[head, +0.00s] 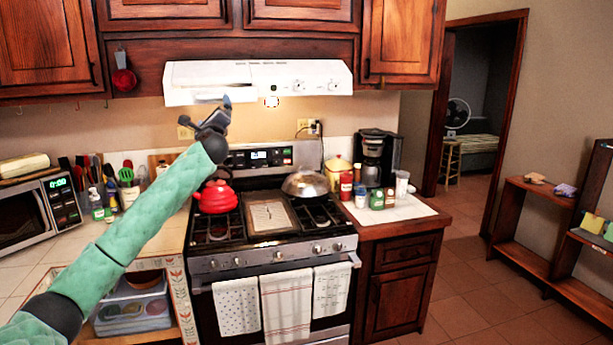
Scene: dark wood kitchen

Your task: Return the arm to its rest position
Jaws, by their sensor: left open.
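My left arm, in a green padded sleeve, comes in from the lower left of the head view and reaches up to the middle. My left gripper (226,102) is at its end, raised in front of the back wall just below the white range hood (258,82). It is small and dark, and its fingers are apart with nothing seen between them. My right gripper is not in view.
A stove (270,262) with a red kettle (216,198) and a lidded pan (306,184) stands below the gripper. A microwave (30,215) is at the left, a coffee maker (372,155) at the right. Open floor (480,300) lies at the right.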

